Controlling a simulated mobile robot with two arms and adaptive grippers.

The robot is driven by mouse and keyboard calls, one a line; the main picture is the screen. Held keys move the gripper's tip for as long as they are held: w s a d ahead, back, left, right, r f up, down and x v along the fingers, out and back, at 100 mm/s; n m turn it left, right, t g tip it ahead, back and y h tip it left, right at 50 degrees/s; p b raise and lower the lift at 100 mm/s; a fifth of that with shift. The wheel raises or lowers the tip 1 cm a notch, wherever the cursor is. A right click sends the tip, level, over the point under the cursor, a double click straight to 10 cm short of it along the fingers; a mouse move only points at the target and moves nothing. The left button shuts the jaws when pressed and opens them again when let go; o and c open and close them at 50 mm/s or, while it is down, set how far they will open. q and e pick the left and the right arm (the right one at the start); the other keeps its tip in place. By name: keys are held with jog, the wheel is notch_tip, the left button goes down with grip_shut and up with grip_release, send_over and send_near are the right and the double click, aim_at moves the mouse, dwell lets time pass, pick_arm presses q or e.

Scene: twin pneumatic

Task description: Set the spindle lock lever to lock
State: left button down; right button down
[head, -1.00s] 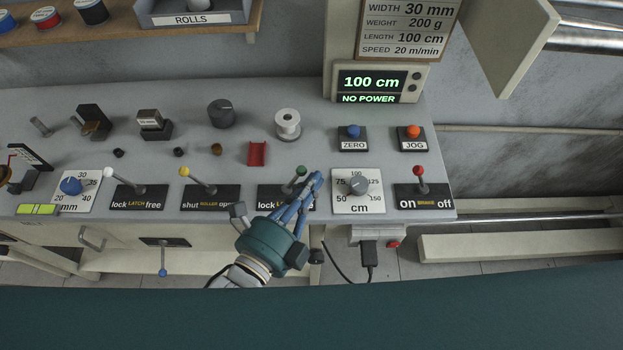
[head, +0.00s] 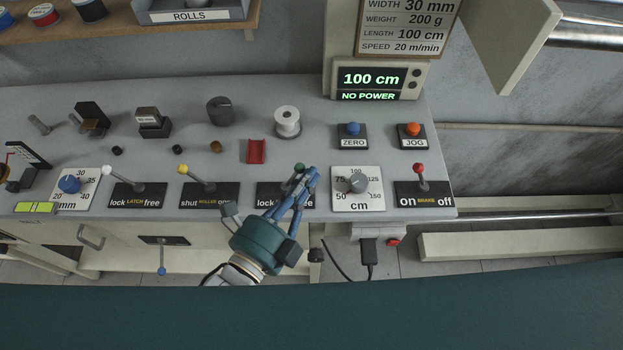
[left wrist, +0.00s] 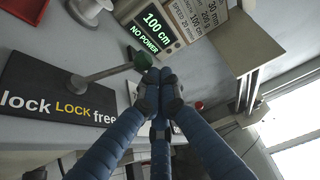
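The spindle lock lever has a green knob (head: 299,168) and a dark plate that is partly hidden behind my left gripper in the head view. In the left wrist view its plate (left wrist: 60,110) reads "lock LOCK free", and the lever's green knob (left wrist: 143,61) leans toward the "free" side. My left gripper (head: 308,174) has its blue fingers drawn together, with nothing visible between them. In the left wrist view the fingertips (left wrist: 159,80) are just right of the knob, on the free side. I cannot tell whether they touch it. My right gripper is not in view.
To the left is the roller lever (head: 183,170) with a yellow knob. To the right are the cm dial (head: 358,183) and the red-knobbed brake lever (head: 420,170). A white spool (head: 287,120) stands behind. The display (head: 370,80) reads "100 cm, NO POWER".

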pick_arm(q)
jog(key=shift+a, duration=0.1)
jog(key=shift+a+r+n+t+b, duration=0.25)
jog(key=shift+a+n+t+b, duration=0.15)
jog(key=shift+a+n+b, duration=0.35)
jog(key=a+n+t+b, duration=0.1)
jog(key=a+n, duration=0.1)
jog(key=n, duration=0.1)
jog(key=shift+w+a+r+h, duration=0.1)
jog(key=shift+h, duration=0.3)
jog(key=shift+a+n+t+y+b, duration=0.15)
jog(key=shift+a+n+t+b, duration=0.7)
jog(key=shift+n, duration=0.45)
jog(key=shift+a+n+t+y+b, duration=0.15)
jog(key=shift+a+n+t+b, duration=0.45)
jog(key=shift+a+n, duration=0.5)
jog(key=shift+d+r, duration=0.1)
